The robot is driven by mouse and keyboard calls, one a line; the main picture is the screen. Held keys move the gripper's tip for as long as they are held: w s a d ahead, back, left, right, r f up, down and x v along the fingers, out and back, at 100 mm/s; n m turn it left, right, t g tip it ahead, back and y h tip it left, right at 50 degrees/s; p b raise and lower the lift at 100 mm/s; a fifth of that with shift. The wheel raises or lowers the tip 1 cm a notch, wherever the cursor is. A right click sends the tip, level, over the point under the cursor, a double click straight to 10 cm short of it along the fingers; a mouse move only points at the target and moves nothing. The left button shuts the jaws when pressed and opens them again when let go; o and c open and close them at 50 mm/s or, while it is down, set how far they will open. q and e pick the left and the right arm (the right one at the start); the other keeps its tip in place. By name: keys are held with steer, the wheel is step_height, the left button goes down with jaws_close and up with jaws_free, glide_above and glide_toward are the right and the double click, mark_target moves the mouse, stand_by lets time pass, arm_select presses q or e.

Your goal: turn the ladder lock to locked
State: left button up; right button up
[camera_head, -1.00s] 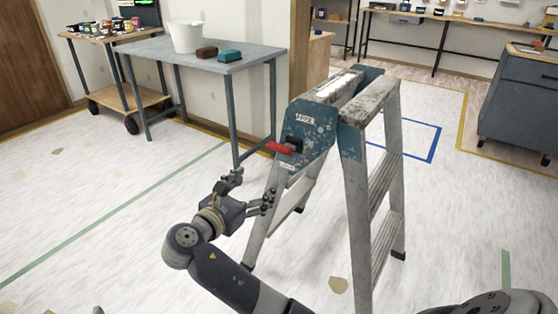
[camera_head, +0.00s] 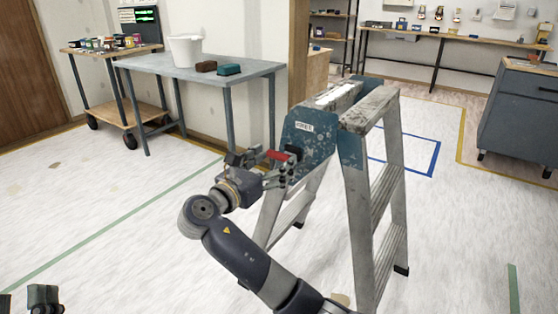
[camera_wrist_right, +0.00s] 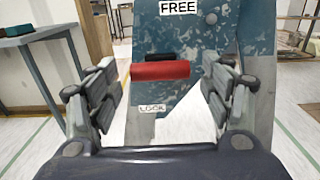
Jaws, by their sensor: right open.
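A stepladder (camera_head: 382,200) with worn grey rails stands open on the floor. Its blue side plate (camera_head: 318,138) bears the lock, a red lever (camera_head: 277,155) on a black mount. In the right wrist view the red lever (camera_wrist_right: 160,71) lies level. A "FREE" label (camera_wrist_right: 178,8) is above it and a "LOCK" label (camera_wrist_right: 153,108) below. My right gripper (camera_head: 281,170) is open at the lever, one finger to each side in the wrist view. I cannot tell whether it touches. Part of my left gripper (camera_head: 44,296) shows at the lower left corner.
A grey table (camera_head: 240,70) with a white bucket (camera_head: 185,50) and two blocks stands behind, left of the ladder. A wheeled cart (camera_head: 125,113) is farther left. A dark cabinet (camera_head: 515,115) stands at right. The floor left of the ladder is clear.

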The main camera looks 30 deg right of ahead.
mark_target(277, 158)
arm_select(q)
steer(key=shift+s+a+r+t+h+b, duration=0.15)
steer(key=shift+s+r+t+h+b, duration=0.35)
steer(key=shift+s+r+t, duration=0.9)
arm_select(e)
steer(key=shift+x, duration=1.5)
arm_select(q)
steer(key=shift+s+r, duration=0.1)
steer(key=shift+r, duration=0.15)
arm_select(e)
steer(key=c, duration=1.1)
